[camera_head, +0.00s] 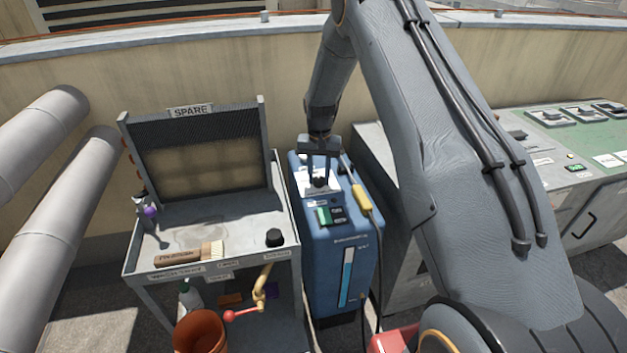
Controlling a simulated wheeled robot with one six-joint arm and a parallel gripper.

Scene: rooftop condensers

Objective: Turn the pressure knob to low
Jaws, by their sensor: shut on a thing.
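The blue machine (325,262) stands upright in the middle of the view, with a pale panel on its top. The dark pressure knob (320,183) sits on that panel. My gripper (320,176) reaches down from above and is shut on the knob, with a finger on either side. The fingers partly hide the knob, and its pointer and scale marks are too small to read. A green switch (323,216) is on the panel in front of the knob.
Left is a grey cart (205,225) with a framed filter (200,150), a brush (190,255) and a black cap (274,237). A yellow-handled tool (361,198) hangs at the machine's right edge. An orange bucket (200,332) stands low in front. A green-topped cabinet (570,150) is right.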

